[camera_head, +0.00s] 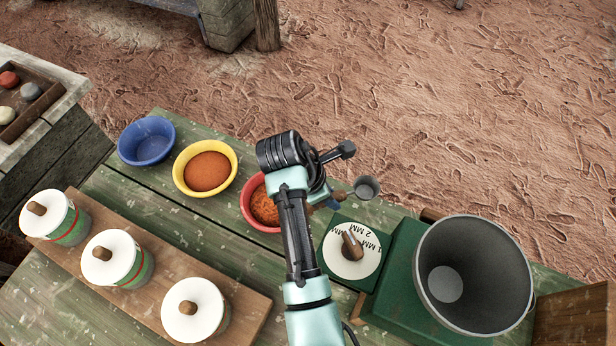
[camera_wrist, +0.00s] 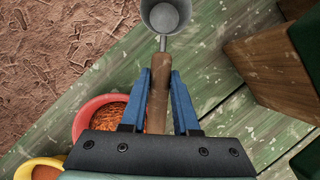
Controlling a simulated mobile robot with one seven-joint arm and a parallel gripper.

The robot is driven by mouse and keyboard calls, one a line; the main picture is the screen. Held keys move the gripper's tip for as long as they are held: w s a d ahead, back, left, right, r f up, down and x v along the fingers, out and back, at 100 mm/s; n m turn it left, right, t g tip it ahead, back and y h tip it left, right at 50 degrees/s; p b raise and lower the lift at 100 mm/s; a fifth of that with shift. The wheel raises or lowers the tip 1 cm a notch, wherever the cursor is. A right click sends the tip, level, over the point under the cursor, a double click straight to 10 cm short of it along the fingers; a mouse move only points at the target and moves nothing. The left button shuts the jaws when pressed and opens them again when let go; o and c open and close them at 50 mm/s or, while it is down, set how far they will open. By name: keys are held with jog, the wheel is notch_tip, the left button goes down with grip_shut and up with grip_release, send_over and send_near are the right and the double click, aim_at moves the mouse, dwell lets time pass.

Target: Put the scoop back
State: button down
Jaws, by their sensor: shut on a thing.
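The scoop has a grey metal cup (camera_head: 367,187) and a brown wooden handle (camera_wrist: 159,95). My gripper (camera_wrist: 160,76) is shut on the handle, with a blue finger on each side of it. In the wrist view the cup points away from my gripper at the top edge. In the head view my arm hides most of the handle, and the cup shows just right of my gripper (camera_head: 331,203), near the table's far edge. The cup looks empty. How high the scoop is above the table I cannot tell.
A red bowl (camera_head: 246,210) of orange powder is beside my gripper, left of it. A yellow bowl (camera_head: 179,184) and an empty blue bowl (camera_head: 122,151) stand further left. A green machine (camera_head: 391,282) with a dial and grey hopper stands right. White-lidded jars (camera_head: 59,205) stand on a board.

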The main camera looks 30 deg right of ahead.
jog(key=s+a+f+p, duration=0.1)
jog(key=s+a, duration=0.1)
jog(key=a, duration=0.1)
jog(key=s+a, duration=0.3)
jog(key=s+a+f+p, duration=0.1)
jog(key=s+a, duration=0.1)
jog(key=a, duration=0.1)
jog(key=shift+s+a+f+p, duration=0.15)
jog(key=shift+s+f+p, duration=0.05)
jog(key=shift+f+p, duration=0.1)
jog(key=shift+w+f, duration=0.1)
jog(key=shift+f, duration=2.1)
jog(key=c, duration=0.7)
grip_release()
jog(key=shift+f, duration=0.1)
jog(key=shift+o, duration=0.2)
